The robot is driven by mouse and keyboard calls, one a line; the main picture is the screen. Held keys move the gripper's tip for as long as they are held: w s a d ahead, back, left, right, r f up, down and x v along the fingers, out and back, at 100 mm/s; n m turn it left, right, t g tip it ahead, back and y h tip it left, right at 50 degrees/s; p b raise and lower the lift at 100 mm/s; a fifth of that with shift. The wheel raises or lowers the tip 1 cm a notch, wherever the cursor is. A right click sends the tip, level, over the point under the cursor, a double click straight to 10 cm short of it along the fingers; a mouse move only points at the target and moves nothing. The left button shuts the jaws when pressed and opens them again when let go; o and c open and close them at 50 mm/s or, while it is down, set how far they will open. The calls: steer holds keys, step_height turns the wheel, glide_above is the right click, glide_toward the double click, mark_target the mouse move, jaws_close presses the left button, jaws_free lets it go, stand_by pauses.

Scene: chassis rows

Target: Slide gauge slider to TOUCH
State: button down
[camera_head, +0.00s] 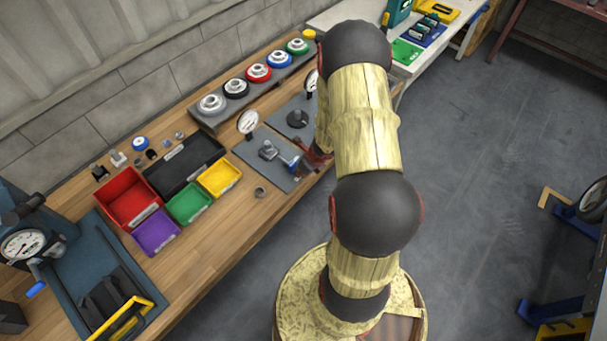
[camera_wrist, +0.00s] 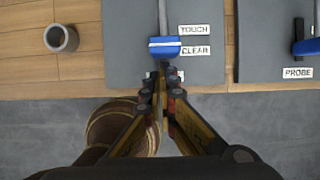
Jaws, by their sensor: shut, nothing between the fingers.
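The blue gauge slider (camera_wrist: 165,50) with a white line sits on a grey rail in the wrist view. Its white line lies between the TOUCH label (camera_wrist: 194,29) and the CLEAR label (camera_wrist: 196,50), nearer CLEAR. The rail runs up from the slider on a grey plate (camera_wrist: 125,50). My gripper (camera_wrist: 161,72) is shut and empty, its fingertips just below the slider's near edge. I cannot tell whether they touch it. In the head view the slider (camera_head: 294,163) is small, beside my gripper at the bench's front edge.
A second grey plate with a PROBE label (camera_wrist: 297,73) lies to the right. A grey ring (camera_wrist: 61,38) stands on the wood to the left. In the head view, coloured bins (camera_head: 186,203) and a dial gauge (camera_head: 248,122) stand on the bench. The floor in front is clear.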

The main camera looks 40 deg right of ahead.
mark_target(294, 167)
steer(key=shift+w, duration=0.1)
steer(key=shift+w+a+p, duration=0.1)
steer(key=shift+w+p, duration=0.35)
steer(key=shift+w, duration=1.35)
steer(key=shift+s, duration=0.1)
